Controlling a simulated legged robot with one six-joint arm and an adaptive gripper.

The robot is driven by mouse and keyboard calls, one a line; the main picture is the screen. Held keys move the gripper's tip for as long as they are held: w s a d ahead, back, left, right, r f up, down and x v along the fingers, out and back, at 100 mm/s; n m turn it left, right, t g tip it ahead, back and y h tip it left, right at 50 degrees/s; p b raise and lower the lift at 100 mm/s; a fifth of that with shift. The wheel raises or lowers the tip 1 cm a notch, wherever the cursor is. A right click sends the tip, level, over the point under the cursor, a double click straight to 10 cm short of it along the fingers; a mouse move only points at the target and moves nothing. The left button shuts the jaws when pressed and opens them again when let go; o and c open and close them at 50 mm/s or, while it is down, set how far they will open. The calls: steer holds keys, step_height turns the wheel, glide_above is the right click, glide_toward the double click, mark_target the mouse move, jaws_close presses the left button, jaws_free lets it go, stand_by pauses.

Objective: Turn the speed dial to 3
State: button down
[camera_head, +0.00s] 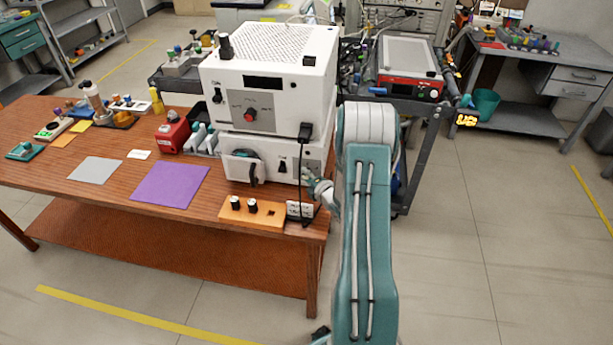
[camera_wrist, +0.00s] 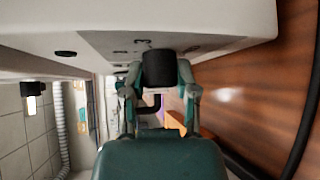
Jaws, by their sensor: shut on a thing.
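The white particle classifier (camera_head: 270,75) stands on the right end of the wooden table, with a lower white unit (camera_head: 237,142) under its top housing. In the wrist view, a black round dial (camera_wrist: 159,68) sticks out from a light panel (camera_wrist: 110,45) with small dark marks around it. In the head view my gripper (camera_head: 319,187) is at the lower unit's right front; the gripped dial cannot be made out there.
A wooden block with black knobs (camera_head: 251,213) and a small box with a black cable (camera_head: 300,210) lie at the table's front right, close to my gripper. A purple mat (camera_head: 170,184) lies left. A dark cart (camera_head: 402,112) stands behind my arm.

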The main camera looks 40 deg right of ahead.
steer(key=shift+f+m+t, duration=0.15)
steer(key=shift+m+t, duration=0.15)
steer(key=shift+c, duration=1.9)
jaws_free()
steer(key=s, duration=0.4)
steer(key=s+r, duration=0.1)
steer(key=s, duration=0.6)
steer(key=shift+s+a+r, duration=0.2)
steer(key=shift+s+a, duration=0.2)
